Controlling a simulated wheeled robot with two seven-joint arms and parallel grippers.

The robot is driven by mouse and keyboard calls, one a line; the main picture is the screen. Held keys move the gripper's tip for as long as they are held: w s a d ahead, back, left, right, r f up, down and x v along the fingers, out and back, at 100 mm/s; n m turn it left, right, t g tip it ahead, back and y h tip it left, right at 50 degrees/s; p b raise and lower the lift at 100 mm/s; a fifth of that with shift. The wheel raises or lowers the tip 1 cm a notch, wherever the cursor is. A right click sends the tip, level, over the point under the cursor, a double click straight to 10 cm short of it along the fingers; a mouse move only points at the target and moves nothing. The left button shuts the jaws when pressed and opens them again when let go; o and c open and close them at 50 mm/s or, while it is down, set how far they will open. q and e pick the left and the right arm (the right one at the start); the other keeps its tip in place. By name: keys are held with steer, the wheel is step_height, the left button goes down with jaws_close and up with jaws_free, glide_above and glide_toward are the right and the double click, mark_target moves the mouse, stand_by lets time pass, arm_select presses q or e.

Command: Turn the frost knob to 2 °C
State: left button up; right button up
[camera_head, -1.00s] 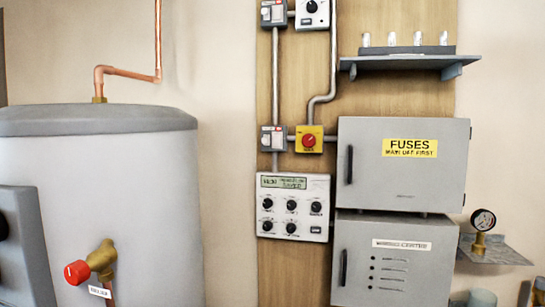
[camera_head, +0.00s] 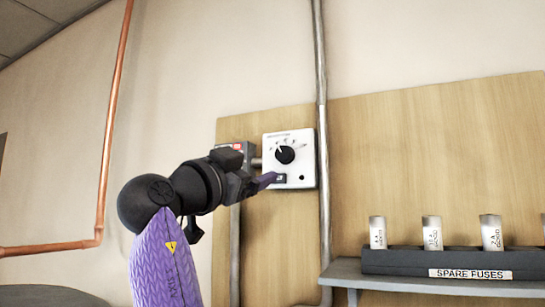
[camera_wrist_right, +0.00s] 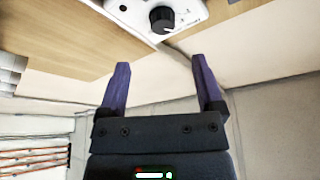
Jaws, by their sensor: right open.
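A white control box (camera_head: 305,170) with a round black knob (camera_head: 285,155) is fixed to the wooden board. A pale pointer mark on the knob points up and slightly left. The lettering round it is too small to read. My right gripper (camera_head: 268,180) is in front of the box's lower left, just below the knob. In the right wrist view its two purple fingers (camera_wrist_right: 160,62) are spread apart with nothing between them. The knob (camera_wrist_right: 162,19) shows beyond the fingertips at the top of that view, apart from them. My left gripper is not in view.
A grey switch box (camera_head: 240,150) sits left of the white box, partly behind my right arm. A grey conduit (camera_head: 321,80) runs vertically just right of it. A shelf (camera_head: 430,285) with spare fuses is at lower right. A copper pipe (camera_head: 113,110) rises at left.

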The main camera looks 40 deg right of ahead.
mark_target(282, 154)
steer(key=d+r+p, duration=0.1)
steer(key=d, duration=0.1)
steer(key=w+d+r+p, duration=0.1)
steer(key=p, duration=0.1)
steer(key=shift+w+d+r, duration=0.15)
steer(key=shift+d+r, duration=0.2)
steer(key=shift+d, duration=0.05)
steer(key=x, duration=0.1)
steer(key=p+x, duration=0.1)
steer(key=x, duration=0.1)
steer(key=p+x, duration=0.1)
steer(key=shift+d+f, duration=0.3)
steer(key=shift+d, duration=0.05)
steer(key=shift+a, duration=0.15)
steer(key=shift+f, duration=0.1)
jaws_close()
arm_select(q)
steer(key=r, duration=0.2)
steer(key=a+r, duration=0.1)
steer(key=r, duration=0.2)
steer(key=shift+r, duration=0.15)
